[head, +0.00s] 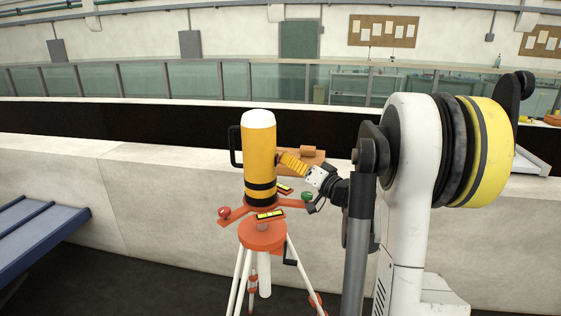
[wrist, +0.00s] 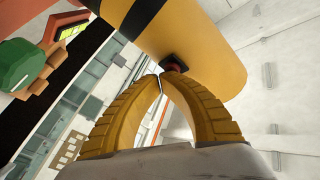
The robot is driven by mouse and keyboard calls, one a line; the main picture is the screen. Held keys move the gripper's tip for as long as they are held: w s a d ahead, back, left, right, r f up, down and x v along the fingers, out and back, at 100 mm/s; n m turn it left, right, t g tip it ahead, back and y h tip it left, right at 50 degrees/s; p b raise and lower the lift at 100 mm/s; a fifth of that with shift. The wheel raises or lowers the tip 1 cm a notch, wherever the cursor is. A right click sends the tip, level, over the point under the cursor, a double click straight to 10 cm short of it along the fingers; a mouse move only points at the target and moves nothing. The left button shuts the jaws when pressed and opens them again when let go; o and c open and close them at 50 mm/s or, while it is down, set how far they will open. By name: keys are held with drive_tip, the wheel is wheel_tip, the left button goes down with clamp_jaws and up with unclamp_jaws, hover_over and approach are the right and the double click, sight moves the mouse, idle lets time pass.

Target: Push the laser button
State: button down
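The laser is a yellow-orange cylinder (head: 258,150) with a white top, black bands and a black side handle. It stands upright on an orange tripod head (head: 262,236) in the head view and crosses the top of the wrist view (wrist: 205,35). The laser button (wrist: 173,63) is a small dark red knob in a black surround on the laser's side, partly covered by my fingertips in the wrist view. My gripper (wrist: 160,76) is shut and empty, its yellow tips together at the button. In the head view, my gripper (head: 280,157) meets the laser's right side. I cannot tell whether it touches the button.
The tripod head carries a red knob (head: 224,212), a green knob (head: 307,196) and yellow level vials (head: 270,215). A pale low wall (head: 150,185) runs behind. A blue slatted bench (head: 35,230) is at the left. Dark floor lies between bench and tripod.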

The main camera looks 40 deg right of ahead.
idle(0.3)
drive_tip(key=shift+s+d, duration=0.3)
drive_tip(key=shift+s, duration=0.05)
drive_tip(key=s+d, duration=0.4)
drive_tip(key=shift+s+b, duration=0.3)
drive_tip(key=shift+b, duration=0.15)
